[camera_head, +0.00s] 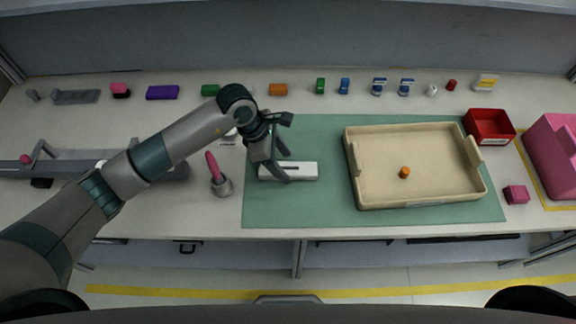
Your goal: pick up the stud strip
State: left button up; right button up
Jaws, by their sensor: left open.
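A white bar with a dark mark on top (303,171) lies flat on the left part of the green mat (330,215); I take it to be the stud strip. My left gripper (286,167) is open, with its fingers at the left half of this bar. The fingers hide part of the bar, and I cannot tell whether they touch it. My right gripper is not in view.
A beige tray (420,201) holding a small orange piece (404,172) stands on the mat's right. A red bin (489,126) and pink bin (553,155) are at right. Several small parts line the back.

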pick_arm(q)
jog(key=shift+x, duration=0.8)
jog(key=shift+c, duration=0.4)
jog(key=c, duration=1.1)
